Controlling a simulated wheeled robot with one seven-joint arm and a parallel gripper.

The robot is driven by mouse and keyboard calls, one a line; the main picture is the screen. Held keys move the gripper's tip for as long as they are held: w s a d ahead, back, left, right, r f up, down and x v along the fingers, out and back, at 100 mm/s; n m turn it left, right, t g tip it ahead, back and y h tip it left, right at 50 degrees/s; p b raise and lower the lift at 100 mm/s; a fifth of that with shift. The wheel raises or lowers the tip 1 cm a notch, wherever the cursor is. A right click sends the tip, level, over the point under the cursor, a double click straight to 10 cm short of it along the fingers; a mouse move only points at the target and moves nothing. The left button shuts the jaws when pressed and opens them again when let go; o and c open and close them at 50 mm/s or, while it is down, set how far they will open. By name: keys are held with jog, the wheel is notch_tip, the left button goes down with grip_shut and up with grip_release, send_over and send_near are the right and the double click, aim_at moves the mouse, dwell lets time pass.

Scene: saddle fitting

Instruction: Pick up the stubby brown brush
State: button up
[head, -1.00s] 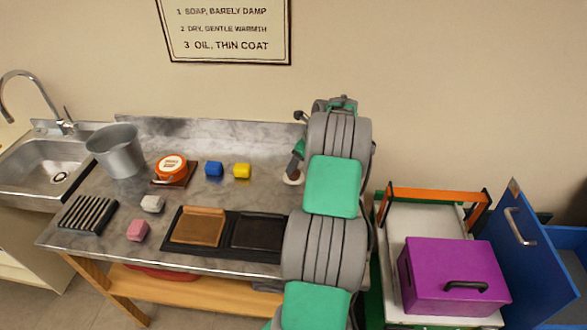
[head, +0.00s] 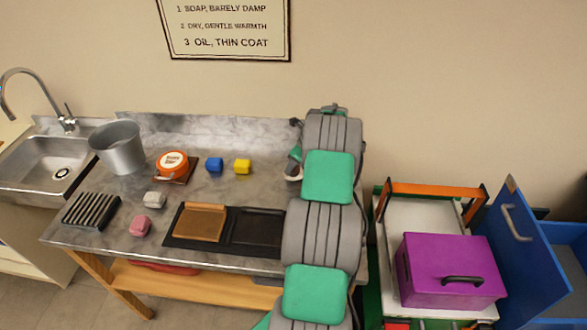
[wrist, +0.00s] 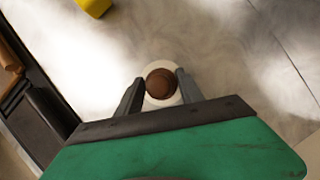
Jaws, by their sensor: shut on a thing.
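In the wrist view, the stubby brown brush (wrist: 160,83) shows end-on as a round brown knob, with a pale round part beneath it. The two dark fingers of my gripper (wrist: 159,88) are shut on it, one on each side. In the head view, my arm hides most of the gripper. I cannot tell whether the brush touches the bench.
A yellow block (head: 242,166) and a blue block (head: 215,165) lie left of my arm. A black tray (head: 172,240) with a brown pad (head: 201,222) sits at the bench front. A purple box (head: 452,262) stands on a cart to the right.

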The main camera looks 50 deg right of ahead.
jog(key=c, duration=0.6)
jog(key=shift+r, duration=0.2)
notch_tip(320, 180, up, 2)
jog(key=shift+r+b, duration=0.1)
jog(key=shift+b, duration=0.9)
jog(key=s+a+r+b, duration=0.1)
jog(key=s+a+r, duration=0.1)
jog(key=a+r, duration=0.1)
jog(key=s+a+r+b, duration=0.1)
jog(key=a+r, duration=0.3)
jog(key=a, duration=0.1)
jog(key=s+a+r+b, duration=0.1)
jog(key=s+a+r, duration=0.1)
jog(key=a, duration=0.3)
jog(key=shift+v, duration=0.75)
